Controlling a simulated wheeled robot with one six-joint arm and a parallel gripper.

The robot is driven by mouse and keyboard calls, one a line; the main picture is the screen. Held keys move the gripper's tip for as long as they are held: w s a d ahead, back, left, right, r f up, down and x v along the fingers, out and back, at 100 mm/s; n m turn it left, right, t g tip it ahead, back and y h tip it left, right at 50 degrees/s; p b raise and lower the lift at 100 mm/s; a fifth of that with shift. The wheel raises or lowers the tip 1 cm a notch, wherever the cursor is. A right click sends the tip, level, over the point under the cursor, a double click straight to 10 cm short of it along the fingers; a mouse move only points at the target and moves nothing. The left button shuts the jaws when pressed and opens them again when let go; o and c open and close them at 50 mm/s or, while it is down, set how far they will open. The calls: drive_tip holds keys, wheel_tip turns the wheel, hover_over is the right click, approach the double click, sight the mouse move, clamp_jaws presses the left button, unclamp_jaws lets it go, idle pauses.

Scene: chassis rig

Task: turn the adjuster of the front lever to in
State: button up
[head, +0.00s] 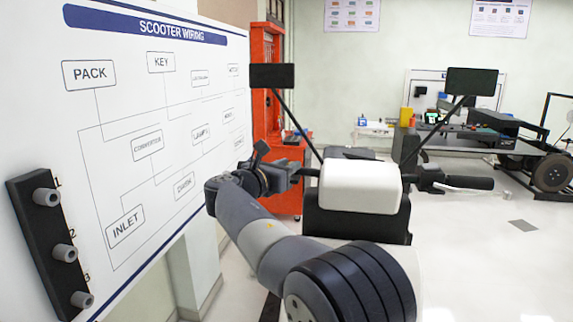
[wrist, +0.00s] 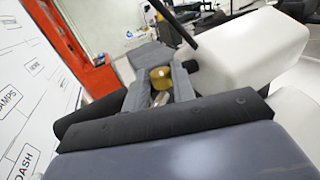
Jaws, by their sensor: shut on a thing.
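A brass-coloured knob, apparently the adjuster (wrist: 160,77), sits between the two grey fingers of my gripper (wrist: 161,88) in the wrist view. The fingers stand on either side of it, and the gripper is shut on it. No mark showing its setting can be read. In the head view my gripper (head: 284,174) is at the left part of the handlebar, beside the white front cover (head: 360,186). My wrist hides most of that handlebar side and the adjuster there. The front lever cannot be made out clearly in either view.
A wiring board (head: 150,150) stands close on the left of my arm. A mirror (head: 272,76) rises on a stalk near my gripper. The right handgrip (head: 468,183) is free. A red cabinet (head: 266,80) stands behind; open floor lies to the right.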

drive_tip(key=o, duration=1)
drive_tip(key=b+v, duration=0.1)
drive_tip(key=v, duration=0.9)
drive_tip(key=shift+s+a, duration=0.2)
drive_tip(key=shift+s, duration=0.1)
